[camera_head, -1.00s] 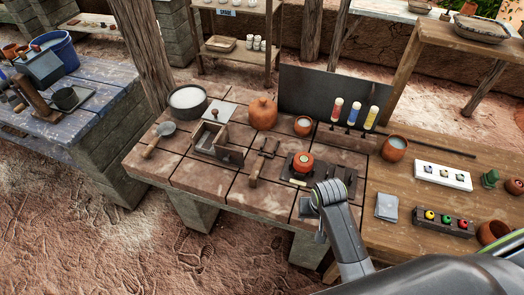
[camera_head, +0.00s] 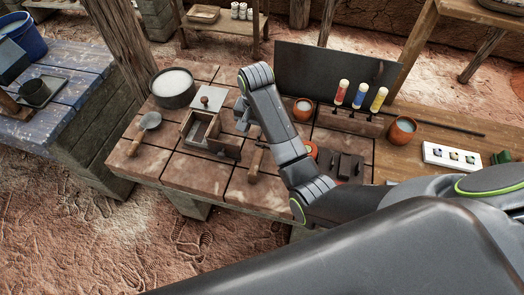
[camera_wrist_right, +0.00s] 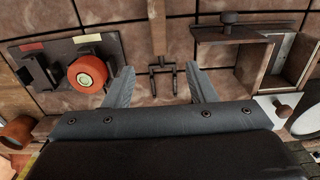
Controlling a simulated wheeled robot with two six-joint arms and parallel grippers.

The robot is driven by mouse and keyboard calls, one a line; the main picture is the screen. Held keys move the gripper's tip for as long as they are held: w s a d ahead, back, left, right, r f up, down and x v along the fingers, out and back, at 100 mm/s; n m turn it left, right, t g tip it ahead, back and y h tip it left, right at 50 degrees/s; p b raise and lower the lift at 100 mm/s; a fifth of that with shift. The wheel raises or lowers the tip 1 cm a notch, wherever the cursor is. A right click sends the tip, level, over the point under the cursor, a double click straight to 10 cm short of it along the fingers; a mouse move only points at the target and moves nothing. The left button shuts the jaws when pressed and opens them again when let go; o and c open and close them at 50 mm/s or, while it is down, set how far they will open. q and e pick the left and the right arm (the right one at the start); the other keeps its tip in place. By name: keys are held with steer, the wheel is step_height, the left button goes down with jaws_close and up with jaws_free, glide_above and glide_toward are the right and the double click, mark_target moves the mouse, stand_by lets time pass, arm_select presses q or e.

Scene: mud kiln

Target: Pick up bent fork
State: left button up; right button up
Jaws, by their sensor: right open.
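In the right wrist view the dark tines of the bent fork (camera_wrist_right: 161,77) point toward me, and the handle runs to the top edge. My right gripper (camera_head: 243,112) is open and empty. In the right wrist view its two fingers (camera_wrist_right: 160,84) stand apart, one on each side of the tines, not closed on them. Their height above the worktop is hard to tell. My left gripper is not in view.
Colored tubes (camera_head: 359,97) stand at the back.

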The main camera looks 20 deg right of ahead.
mark_target(259, 153)
step_height(259, 153, down, 3)
steer(key=shift+r+b, duration=0.1)
steer(key=shift+b, duration=0.35)
step_height(259, 153, down, 6)
steer(key=shift+w+r+p, duration=0.15)
steer(key=shift+r+p, duration=0.1)
steer(key=shift+p, duration=0.6)
steer(key=shift+f, duration=0.35)
steer(key=shift+d+f+p, duration=0.15)
steer(key=shift+f+p, duration=0.4)
steer(key=shift+f, duration=2.3)
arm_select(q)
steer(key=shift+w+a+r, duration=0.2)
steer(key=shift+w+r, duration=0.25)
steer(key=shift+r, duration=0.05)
arm_select(e)
steer(key=shift+c, duration=0.3)
steer(key=shift+r, duration=0.1)
jaws_close()
